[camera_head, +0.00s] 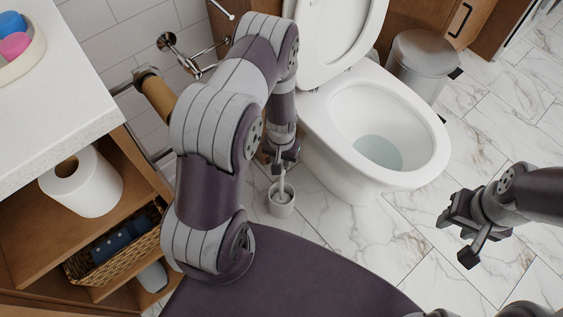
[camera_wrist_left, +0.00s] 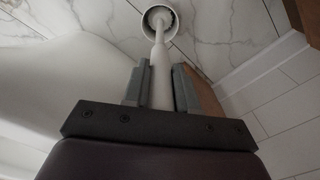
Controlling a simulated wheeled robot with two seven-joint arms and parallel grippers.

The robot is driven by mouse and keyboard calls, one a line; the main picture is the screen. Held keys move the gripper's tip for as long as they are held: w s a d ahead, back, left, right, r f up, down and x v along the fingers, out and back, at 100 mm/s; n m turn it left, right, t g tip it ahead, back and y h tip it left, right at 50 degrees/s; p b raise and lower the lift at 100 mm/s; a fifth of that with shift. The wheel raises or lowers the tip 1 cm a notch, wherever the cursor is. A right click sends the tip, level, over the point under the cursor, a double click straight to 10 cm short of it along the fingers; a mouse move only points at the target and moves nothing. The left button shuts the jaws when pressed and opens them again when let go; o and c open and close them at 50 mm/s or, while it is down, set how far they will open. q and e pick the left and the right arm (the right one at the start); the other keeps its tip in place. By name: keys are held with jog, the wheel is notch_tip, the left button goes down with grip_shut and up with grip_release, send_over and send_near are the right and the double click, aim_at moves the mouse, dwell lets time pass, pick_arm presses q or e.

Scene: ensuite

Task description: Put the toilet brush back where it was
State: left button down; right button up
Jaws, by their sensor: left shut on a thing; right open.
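The white toilet brush (camera_head: 282,184) is upright, its lower end at the opening of a small white holder (camera_head: 282,208) on the floor beside the toilet. My left gripper (camera_head: 283,163) is shut on the brush handle above the holder. In the left wrist view the handle (camera_wrist_left: 160,62) runs between the fingers (camera_wrist_left: 159,85) to the round holder (camera_wrist_left: 158,22). The bristles are hidden, and I cannot tell how deep the brush sits. My right gripper (camera_head: 462,229) is open and empty over the floor at the right.
The toilet (camera_head: 370,130) stands with its lid up, just right of the holder. A wooden shelf unit with a toilet roll (camera_head: 82,182) and a wicker basket (camera_head: 116,256) is at the left. A metal bin (camera_head: 423,62) stands behind the toilet. Marble floor (camera_head: 440,285) is clear at the right.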

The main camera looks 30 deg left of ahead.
pick_arm(q)
jog(key=shift+r, duration=0.15)
jog(key=c, duration=0.9)
grip_release()
jog(key=shift+f, duration=0.2)
jog(key=shift+r, duration=0.1)
notch_tip(320, 180, up, 12)
jog(key=p, duration=0.5)
jog(key=shift+p, duration=0.4)
jog(key=s+d+r, duration=0.1)
jog(key=s+r, duration=0.2)
jog(key=r, duration=0.3)
jog(key=s+d+r+m+t, duration=0.1)
jog(key=s+d+r, duration=0.1)
jog(key=r, duration=0.4)
jog(key=s+d+r+m, duration=0.1)
jog(key=s+d+r, duration=0.1)
jog(key=r, duration=0.4)
jog(key=shift+s+d+r, duration=0.15)
jog(key=shift+s, duration=0.75)
